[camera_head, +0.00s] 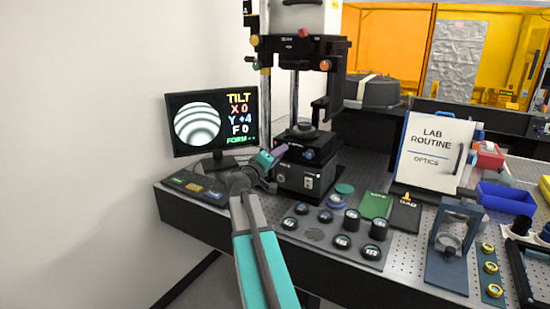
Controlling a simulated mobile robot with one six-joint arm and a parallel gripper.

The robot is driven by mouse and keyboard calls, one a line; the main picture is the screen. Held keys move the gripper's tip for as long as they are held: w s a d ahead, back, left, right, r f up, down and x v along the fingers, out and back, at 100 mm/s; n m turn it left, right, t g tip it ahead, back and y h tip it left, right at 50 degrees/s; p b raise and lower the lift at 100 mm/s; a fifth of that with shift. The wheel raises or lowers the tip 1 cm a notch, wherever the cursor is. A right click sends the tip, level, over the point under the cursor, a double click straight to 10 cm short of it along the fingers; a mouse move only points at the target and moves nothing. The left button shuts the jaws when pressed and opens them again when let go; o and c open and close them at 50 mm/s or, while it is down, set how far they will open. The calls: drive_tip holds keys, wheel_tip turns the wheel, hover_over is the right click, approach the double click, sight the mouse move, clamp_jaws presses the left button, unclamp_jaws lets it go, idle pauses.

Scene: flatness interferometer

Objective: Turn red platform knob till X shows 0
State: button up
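The monitor (211,122) at the left shows curved fringes and the text TILT, X 0, Y +4, F 0. The interferometer (303,178) stands right of it, with a dark platform on its base. My gripper (281,150) is at the left side of the platform, its tip close to or touching it. I cannot make out the red platform knob; my gripper covers that side. A blue knob (309,154) shows on the platform's front. The fingers are too small to tell whether they are open or shut.
A tray of round optics (314,236) lies in front of the instrument. A green pad (376,204), a LAB ROUTINE sign (435,148) and a blue bin (506,198) stand to the right. A low panel with colored labels (192,186) lies below the monitor.

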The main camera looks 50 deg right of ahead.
drive_tip(key=shift+o, duration=1)
drive_tip(key=shift+s+d, duration=0.1)
drive_tip(key=shift+d, duration=0.1)
drive_tip(key=shift+a+f, duration=0.15)
drive_tip(key=shift+a, duration=0.05)
drive_tip(key=b+v, duration=0.3)
drive_tip(key=v, duration=1.1)
drive_tip(key=shift+d, duration=0.15)
idle(0.7)
